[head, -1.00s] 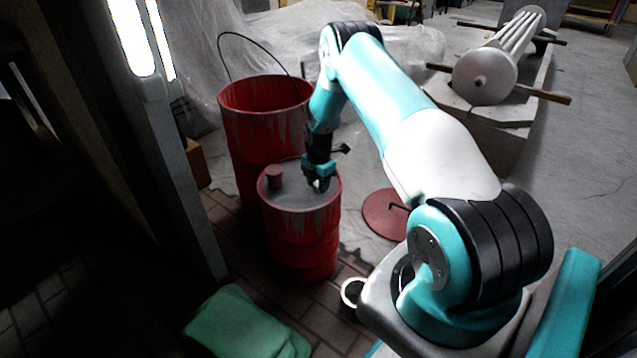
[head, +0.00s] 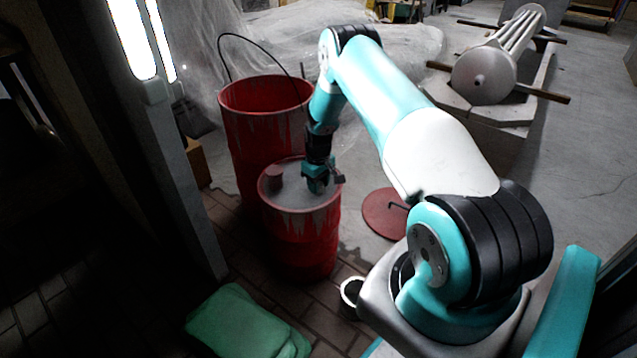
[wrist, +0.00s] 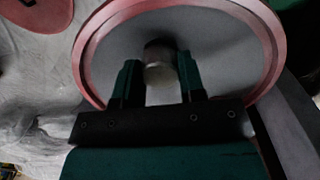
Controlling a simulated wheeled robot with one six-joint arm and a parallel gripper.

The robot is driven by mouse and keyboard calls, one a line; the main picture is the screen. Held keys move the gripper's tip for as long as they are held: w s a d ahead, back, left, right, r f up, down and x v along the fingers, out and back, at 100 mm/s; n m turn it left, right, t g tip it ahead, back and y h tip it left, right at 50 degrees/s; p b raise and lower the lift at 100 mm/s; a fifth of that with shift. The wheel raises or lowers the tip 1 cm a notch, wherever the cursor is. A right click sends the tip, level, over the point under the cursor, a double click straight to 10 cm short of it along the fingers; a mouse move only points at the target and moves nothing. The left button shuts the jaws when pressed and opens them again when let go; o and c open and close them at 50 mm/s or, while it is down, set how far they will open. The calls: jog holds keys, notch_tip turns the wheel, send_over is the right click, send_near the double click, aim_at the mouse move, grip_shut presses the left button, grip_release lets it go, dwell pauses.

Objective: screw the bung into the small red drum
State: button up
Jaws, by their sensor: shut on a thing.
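The small red drum (head: 300,240) stands upright on the floor, with a grey top inside a red rim. My gripper (head: 317,187) points down at the right part of this top. In the wrist view my gripper (wrist: 157,66) has its two dark green fingers shut on the bung (wrist: 158,72), a short pale grey-brown cylinder. The bung is over or on the drum's grey top (wrist: 215,70). The hole under it is hidden, so I cannot tell how deep it sits. A short dark red cylinder (head: 274,178) stands on the left of the drum top.
A larger red drum (head: 262,125) with a raised wire handle stands just behind. A red disc (head: 385,213) lies on the floor to the right. A small pale cup (head: 351,291) and green cloth (head: 240,322) lie in front. A pillar (head: 180,150) rises on the left.

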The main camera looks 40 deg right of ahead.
jog(key=o, duration=1.1)
jog(key=shift+c, duration=0.5)
jog(key=shift+c, duration=0.3)
jog(key=n, duration=0.9)
jog(key=shift+n, duration=0.4)
jog(key=n, duration=0.4)
jog(key=shift+n, duration=0.4)
jog(key=n, duration=0.4)
jog(key=shift+n+p, duration=0.3)
jog(key=shift+n, duration=0.1)
